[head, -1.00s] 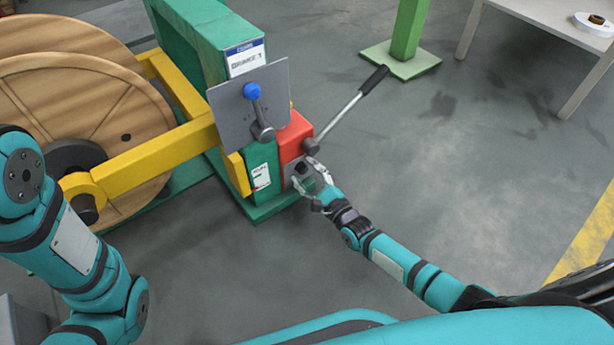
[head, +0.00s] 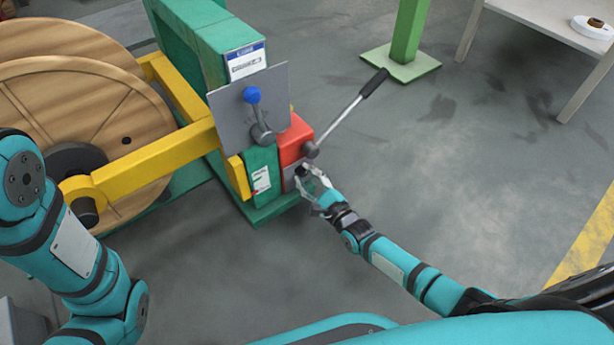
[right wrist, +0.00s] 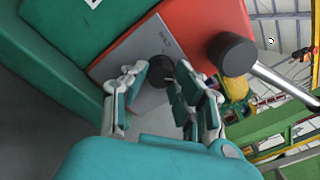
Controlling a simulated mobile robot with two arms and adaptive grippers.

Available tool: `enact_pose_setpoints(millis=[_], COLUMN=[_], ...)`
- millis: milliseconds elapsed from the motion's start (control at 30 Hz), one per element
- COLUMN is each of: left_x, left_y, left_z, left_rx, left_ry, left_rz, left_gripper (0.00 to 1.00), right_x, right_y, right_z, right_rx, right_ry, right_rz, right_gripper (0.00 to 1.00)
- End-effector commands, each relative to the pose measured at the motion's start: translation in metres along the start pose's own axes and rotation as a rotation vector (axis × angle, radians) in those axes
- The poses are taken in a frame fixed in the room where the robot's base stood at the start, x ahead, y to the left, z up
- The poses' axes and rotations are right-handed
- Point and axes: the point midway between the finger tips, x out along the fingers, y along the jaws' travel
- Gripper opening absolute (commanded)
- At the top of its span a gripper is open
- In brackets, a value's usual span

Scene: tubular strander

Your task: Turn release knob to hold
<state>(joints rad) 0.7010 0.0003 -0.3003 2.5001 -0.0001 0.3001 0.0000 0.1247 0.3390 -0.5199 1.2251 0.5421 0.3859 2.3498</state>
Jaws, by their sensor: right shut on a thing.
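The release knob (right wrist: 158,68) is a dark round knob on a grey plate (right wrist: 138,50) on the red box. In the head view the knob (head: 301,171) shows small and partly covered at the box's lower front. My right gripper (head: 309,177) reaches it from the lower right. In the right wrist view the fingers (right wrist: 163,72) are on either side of the knob and shut on it.
A lever with a grey hub (right wrist: 232,54) and black grip (head: 374,82) rises right beside the knob. A blue-topped lever (head: 252,95) stands before a grey panel (head: 230,118). The red box (head: 294,138) adjoins a green post (head: 262,172).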

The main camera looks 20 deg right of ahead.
Motion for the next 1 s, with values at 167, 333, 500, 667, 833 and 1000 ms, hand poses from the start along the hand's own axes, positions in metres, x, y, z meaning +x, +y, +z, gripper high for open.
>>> enact_pose_setpoints(millis=[167,333,500,667,833,1000], left_x=[0.002,0.004,0.006,0.008,0.011,0.013], left_y=[-0.001,-0.001,-0.001,-0.002,-0.002,-0.003], left_z=[0.001,0.002,0.003,0.003,0.004,0.005], left_rx=[0.0,0.0,0.0,0.001,0.001,0.0], left_ry=[-0.001,-0.001,-0.001,-0.001,-0.001,-0.001], left_rz=[0.0,0.0,0.0,0.0,0.0,0.0], left_gripper=[0.51,0.51,0.51,0.51,0.51,0.51], right_x=[0.0,0.0,0.0,0.0,0.0,0.0], right_y=[0.0,0.0,0.0,0.0,0.0,0.0], right_z=[0.0,0.0,0.0,0.0,0.0,-0.001], right_rx=[-0.105,-0.252,-0.413,-0.565,-0.728,-0.89], right_ry=[-0.004,-0.01,-0.015,-0.021,-0.027,-0.034], right_rz=[-0.002,-0.006,-0.01,-0.014,-0.017,-0.021], right_gripper=[0.0,0.0,0.0,0.0,0.0,0.0])
